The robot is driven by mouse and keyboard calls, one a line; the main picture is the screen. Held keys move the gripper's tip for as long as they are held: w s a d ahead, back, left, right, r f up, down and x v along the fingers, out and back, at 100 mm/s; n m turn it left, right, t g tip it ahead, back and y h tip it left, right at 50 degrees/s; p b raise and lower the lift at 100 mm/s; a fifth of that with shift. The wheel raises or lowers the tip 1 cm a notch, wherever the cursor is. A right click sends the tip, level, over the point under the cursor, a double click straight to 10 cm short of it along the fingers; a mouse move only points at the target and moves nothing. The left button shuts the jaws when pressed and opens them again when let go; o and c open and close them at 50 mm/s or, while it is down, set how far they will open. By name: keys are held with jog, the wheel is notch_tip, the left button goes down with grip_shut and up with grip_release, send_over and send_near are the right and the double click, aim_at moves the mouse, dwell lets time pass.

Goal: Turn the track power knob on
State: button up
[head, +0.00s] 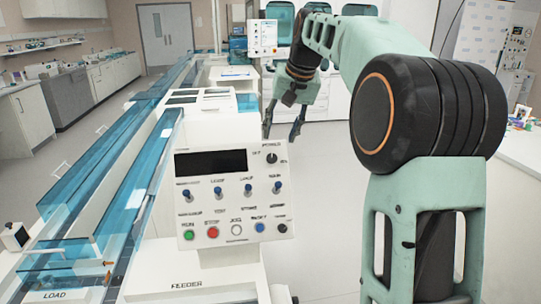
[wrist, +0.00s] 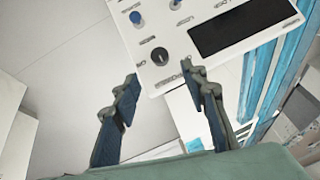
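The white control panel (head: 221,200) stands tilted on the feeder. A black round knob (head: 271,158) sits at its upper right, under small lettering that seems to read POWER. The knob also shows in the wrist view (wrist: 159,56), upside down, near the panel's corner. Its pointer direction is too small to tell surely. My gripper (head: 281,136) hangs just above and behind the panel's upper right corner. In the wrist view my gripper (wrist: 162,75) is open and empty. Its fingertips lie either side of the line toward the knob, apparently apart from it.
The panel carries a dark display (head: 211,162), several blue toggle switches (head: 248,189), coloured buttons (head: 212,232) and a second black knob (head: 282,228) at the lower right. The blue-walled track (head: 127,190) runs along the left. Open floor (head: 322,180) lies right of the panel.

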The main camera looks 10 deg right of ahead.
aim_at(273, 156)
jog(key=x, duration=1)
jog(key=shift+s, duration=0.1)
jog(key=shift+d, duration=0.1)
grip_shut()
